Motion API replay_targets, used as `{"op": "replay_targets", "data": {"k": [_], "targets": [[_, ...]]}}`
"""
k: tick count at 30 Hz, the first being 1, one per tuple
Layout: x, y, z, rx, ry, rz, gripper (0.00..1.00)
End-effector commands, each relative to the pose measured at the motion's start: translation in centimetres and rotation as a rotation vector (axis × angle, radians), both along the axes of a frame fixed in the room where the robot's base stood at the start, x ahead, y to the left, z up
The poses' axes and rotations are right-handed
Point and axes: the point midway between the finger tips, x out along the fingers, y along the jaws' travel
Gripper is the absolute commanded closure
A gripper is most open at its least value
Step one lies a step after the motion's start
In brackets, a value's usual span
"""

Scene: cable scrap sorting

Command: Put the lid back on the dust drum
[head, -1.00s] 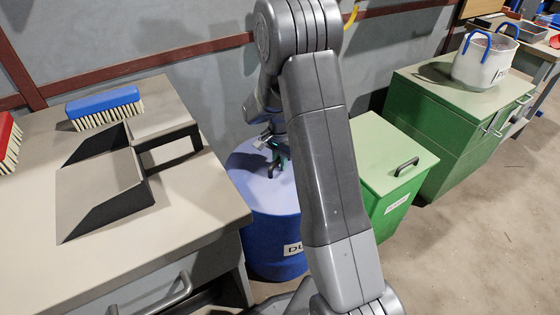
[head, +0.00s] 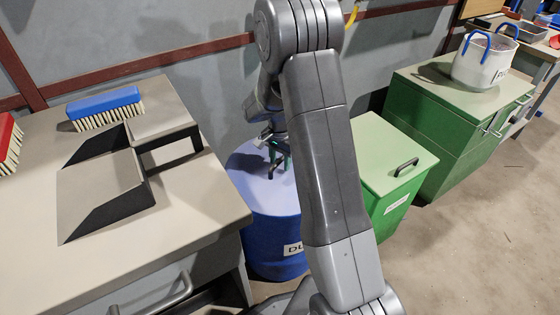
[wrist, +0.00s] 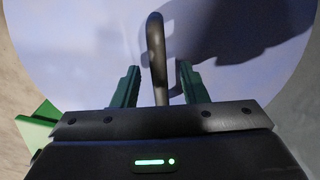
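The blue dust drum (head: 272,235) stands between the workbench and the green bin. Its label is partly hidden by my arm. The pale blue-violet lid (head: 248,172) lies flat on top of the drum, and its surface fills most of the wrist view (wrist: 80,50). A dark upright handle (wrist: 156,50) rises from the lid. My gripper (wrist: 158,82) is open, its green fingers on either side of the handle with visible gaps. In the head view my gripper (head: 280,158) is just above the lid, partly hidden by my arm.
The workbench (head: 200,225) at left holds a dustpan (head: 100,190) and a blue brush (head: 103,103). A green lidded bin (head: 385,165) stands close right of the drum. A green chest (head: 440,130) with a white bucket (head: 484,62) is farther right. Floor at right is clear.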

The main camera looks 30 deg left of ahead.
Motion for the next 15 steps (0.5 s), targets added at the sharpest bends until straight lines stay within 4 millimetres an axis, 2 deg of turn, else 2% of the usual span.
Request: {"op": "replay_targets", "data": {"k": [9, 15], "targets": [[0.1, 0.1, 7.2, 0.004, -0.003, 0.0, 0.61], [0.0, 0.1, 11.1, 0.003, -0.002, 0.0, 0.61]]}}
